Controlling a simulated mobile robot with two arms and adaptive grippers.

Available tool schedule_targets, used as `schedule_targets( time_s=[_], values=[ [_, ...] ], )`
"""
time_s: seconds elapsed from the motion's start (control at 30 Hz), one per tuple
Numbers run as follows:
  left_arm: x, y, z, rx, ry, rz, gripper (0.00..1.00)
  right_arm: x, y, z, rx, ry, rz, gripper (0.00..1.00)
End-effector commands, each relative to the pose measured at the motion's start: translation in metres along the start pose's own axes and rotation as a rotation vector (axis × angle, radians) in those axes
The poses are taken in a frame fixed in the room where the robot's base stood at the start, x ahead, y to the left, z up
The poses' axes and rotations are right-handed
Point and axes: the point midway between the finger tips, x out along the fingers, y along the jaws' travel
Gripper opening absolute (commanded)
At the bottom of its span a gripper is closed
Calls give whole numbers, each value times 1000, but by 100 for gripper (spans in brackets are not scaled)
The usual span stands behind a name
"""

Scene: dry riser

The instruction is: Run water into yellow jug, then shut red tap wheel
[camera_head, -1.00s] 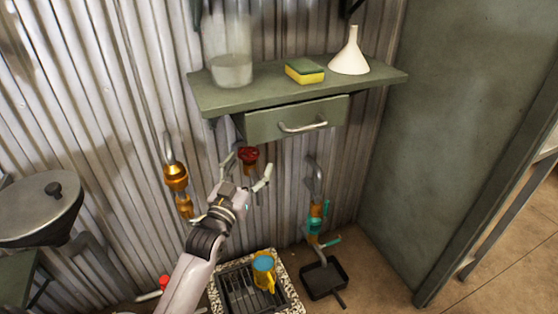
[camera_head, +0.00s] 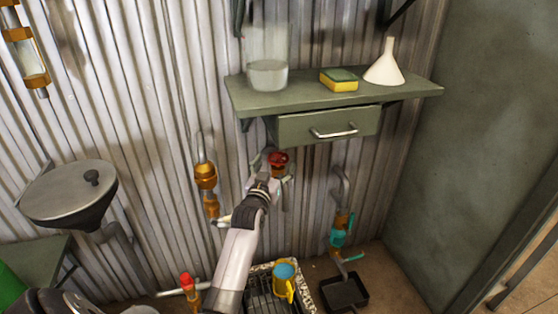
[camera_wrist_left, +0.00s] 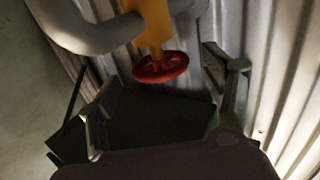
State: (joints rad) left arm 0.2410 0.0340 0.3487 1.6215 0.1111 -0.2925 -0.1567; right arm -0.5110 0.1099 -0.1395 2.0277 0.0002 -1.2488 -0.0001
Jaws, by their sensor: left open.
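The red tap wheel (camera_head: 278,158) is on the corrugated wall just below the drawer. In the left wrist view the wheel (camera_wrist_left: 161,68) sits on a yellow-orange valve body, between and beyond my fingers. My left gripper (camera_head: 272,172) is open at the wheel, with its fingers on either side; I cannot tell whether they touch it. It also shows in the left wrist view (camera_wrist_left: 165,105). The yellow jug (camera_head: 284,283) stands upright on the grated drain below, with a blue surface at its top. No stream of water is clear. My right gripper is not in view.
A green shelf (camera_head: 300,101) with a drawer (camera_head: 328,125) overhangs the wheel. It holds a glass jar (camera_head: 268,72), a sponge (camera_head: 339,79) and a funnel (camera_head: 386,64). A teal-handled pipe (camera_head: 341,228) stands right, above a black tray (camera_head: 344,291).

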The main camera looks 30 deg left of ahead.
Motion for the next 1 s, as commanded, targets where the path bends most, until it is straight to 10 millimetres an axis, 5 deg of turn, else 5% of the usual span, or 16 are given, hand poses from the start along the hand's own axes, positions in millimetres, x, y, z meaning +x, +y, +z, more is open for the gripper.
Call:
schedule_targets(
  time_s=[0.33,0.67,1.0],
  values=[
    [46,0,0,0,1,0,74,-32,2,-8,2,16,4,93],
    [49,0,0,0,1,0,74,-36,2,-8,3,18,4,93],
    [49,0,0,0,0,0,52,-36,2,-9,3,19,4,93]
  ],
)
